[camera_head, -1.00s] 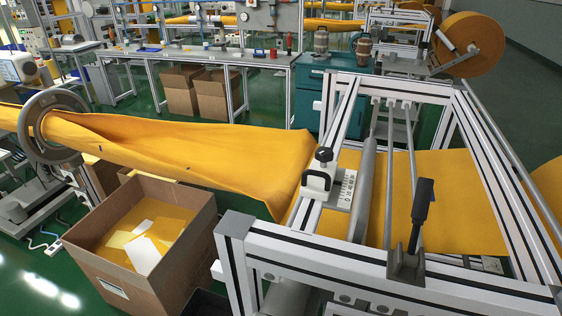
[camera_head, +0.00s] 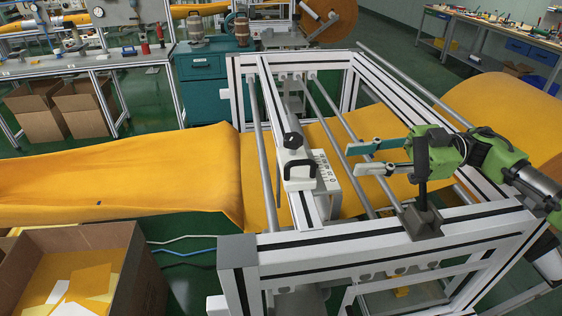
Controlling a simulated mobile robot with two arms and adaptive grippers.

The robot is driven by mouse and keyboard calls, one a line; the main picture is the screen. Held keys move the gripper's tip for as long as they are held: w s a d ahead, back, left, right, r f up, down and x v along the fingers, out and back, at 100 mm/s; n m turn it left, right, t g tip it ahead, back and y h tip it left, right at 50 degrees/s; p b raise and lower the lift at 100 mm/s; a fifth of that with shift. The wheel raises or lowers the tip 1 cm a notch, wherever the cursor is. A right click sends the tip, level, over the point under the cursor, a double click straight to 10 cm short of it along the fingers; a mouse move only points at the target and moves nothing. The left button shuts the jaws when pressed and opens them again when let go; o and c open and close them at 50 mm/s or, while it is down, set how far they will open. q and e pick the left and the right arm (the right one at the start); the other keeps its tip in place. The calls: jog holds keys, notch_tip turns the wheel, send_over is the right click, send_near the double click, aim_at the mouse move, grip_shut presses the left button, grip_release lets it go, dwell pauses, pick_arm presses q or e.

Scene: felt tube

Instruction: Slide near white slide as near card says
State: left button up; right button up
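The near white slide (camera_head: 298,170), a white block with a black knob and black handle, sits on a rail of the aluminium frame. A white plate with a printed scale (camera_head: 326,174) lies just to its right. My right gripper (camera_head: 356,159), green with two teal and pale fingers, comes in from the right. Its fingers are apart and empty, pointing left toward the slide with a gap between. I cannot make out any card with readable text. My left gripper is out of view.
Orange felt (camera_head: 120,175) runs through the frame (camera_head: 390,240). A black upright lever on a block (camera_head: 422,215) stands on the front bar, close to my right gripper. A cardboard box (camera_head: 140,270) is at lower left. A teal cabinet (camera_head: 210,95) stands behind.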

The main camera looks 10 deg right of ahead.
aim_at(306, 162)
jog(key=a+p, duration=0.2)
jog(key=a, duration=0.3)
jog(key=a+p, duration=0.1)
jog(key=a, duration=0.5)
jog(key=shift+w+a+r+p, duration=0.1)
jog(key=shift+r+p, duration=0.1)
jog(key=shift+p, duration=0.15)
jog(key=shift+a+f, duration=0.15)
jog(key=shift+a, duration=0.7)
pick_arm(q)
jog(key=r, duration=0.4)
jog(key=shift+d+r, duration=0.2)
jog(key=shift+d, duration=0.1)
pick_arm(e)
grip_shut()
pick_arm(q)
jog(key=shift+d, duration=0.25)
